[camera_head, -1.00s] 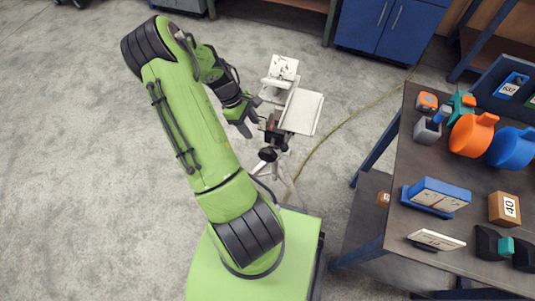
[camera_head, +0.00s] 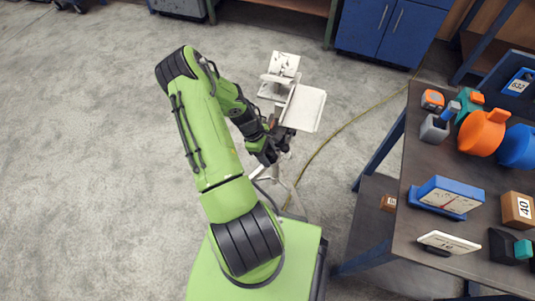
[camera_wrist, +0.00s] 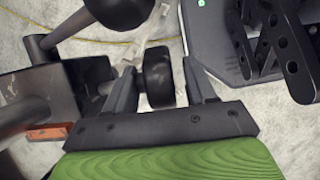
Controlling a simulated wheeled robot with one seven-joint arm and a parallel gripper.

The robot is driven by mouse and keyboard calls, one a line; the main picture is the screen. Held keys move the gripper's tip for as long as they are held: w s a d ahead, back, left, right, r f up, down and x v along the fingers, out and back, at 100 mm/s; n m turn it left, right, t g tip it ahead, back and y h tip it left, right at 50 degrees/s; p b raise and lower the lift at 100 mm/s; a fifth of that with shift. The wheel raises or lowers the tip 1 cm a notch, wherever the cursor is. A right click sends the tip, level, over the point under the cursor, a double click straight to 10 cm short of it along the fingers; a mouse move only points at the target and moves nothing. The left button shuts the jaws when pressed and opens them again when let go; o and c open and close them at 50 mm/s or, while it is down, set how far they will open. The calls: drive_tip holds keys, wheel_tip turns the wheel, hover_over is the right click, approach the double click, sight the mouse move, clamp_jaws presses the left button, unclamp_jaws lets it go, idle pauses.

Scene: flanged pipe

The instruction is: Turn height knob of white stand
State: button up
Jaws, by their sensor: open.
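The white stand (camera_head: 305,108) is in the upper middle of the head view, with a flat white plate and a white upper part (camera_head: 284,65). My gripper (camera_head: 268,157) is at the lower left of its plate and hides the stand's knobs there. In the wrist view my gripper (camera_wrist: 157,68) is open, with one finger on each side of a black round knob (camera_wrist: 158,80). I cannot tell whether the fingers touch it. A second black knob (camera_wrist: 120,10) is at the top. The frames do not label which knob sets the height.
A dark block with a bar (camera_wrist: 30,95) is close to the left of my gripper in the wrist view. A dark table (camera_head: 430,185) with several objects is at the right. A yellow cable (camera_head: 340,130) lies on the floor. The floor at left is clear.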

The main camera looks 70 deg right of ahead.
sight(268, 151)
drive_tip(key=shift+c, duration=0.4)
drive_tip(key=c, duration=0.9)
drive_tip(key=shift+s+r+t, duration=0.15)
drive_tip(key=shift+t, duration=0.35)
drive_tip(key=shift+s+t+p, duration=0.1)
drive_tip(key=shift+t+p, duration=0.2)
drive_tip(key=shift+t, duration=0.7)
drive_tip(key=o, duration=1)
drive_tip(key=r, duration=0.2)
drive_tip(key=r+p, duration=0.1)
drive_tip(key=r, duration=0.1)
drive_tip(key=w+r+p, duration=0.1)
drive_tip(key=r, duration=0.2)
drive_tip(key=shift+r, duration=0.1)
